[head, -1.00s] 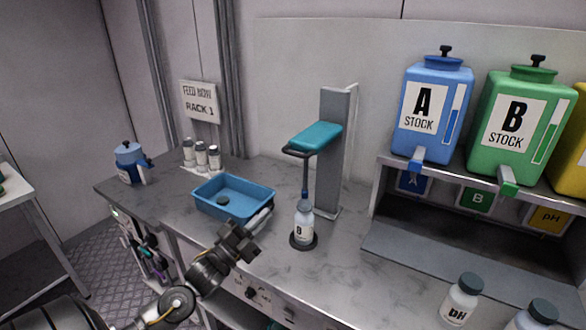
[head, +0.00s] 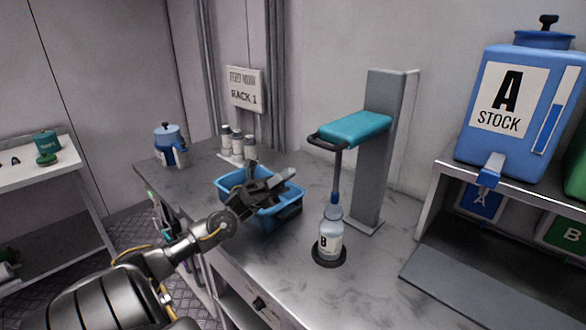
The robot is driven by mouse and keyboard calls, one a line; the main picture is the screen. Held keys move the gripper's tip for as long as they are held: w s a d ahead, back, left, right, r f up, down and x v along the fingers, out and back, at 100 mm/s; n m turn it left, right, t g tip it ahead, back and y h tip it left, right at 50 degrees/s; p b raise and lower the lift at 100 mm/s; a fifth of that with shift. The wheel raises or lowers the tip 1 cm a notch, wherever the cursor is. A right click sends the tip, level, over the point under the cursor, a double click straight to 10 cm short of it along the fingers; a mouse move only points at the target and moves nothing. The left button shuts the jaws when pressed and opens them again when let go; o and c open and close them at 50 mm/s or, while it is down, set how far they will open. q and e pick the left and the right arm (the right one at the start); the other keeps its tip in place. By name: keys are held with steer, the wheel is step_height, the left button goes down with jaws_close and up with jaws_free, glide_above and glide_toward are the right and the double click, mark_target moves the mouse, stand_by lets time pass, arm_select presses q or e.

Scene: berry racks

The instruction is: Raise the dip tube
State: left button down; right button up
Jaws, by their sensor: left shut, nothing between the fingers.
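The dip tube (head: 336,175) is a thin dark upright tube under the teal head (head: 356,128) of a grey stand (head: 372,190). A dark loop handle (head: 325,143) sticks out at the front left of the head. My left gripper (head: 274,183) is shut and empty, over the blue tray and left of the tube, apart from it. My right gripper is out of view.
The blue tray (head: 284,214) stands left of the bottle, partly hidden by my gripper. Small capped bottles (head: 237,146) and a blue jug (head: 168,150) stand behind it. The A stock tank (head: 508,112) sits on a shelf at right. The counter front right of the bottle is clear.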

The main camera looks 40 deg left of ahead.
arm_select(q)
steer(key=p+x, duration=0.3)
steer(key=x, duration=0.5)
steer(key=shift+d+r, duration=0.15)
steer(key=shift+d, duration=0.05)
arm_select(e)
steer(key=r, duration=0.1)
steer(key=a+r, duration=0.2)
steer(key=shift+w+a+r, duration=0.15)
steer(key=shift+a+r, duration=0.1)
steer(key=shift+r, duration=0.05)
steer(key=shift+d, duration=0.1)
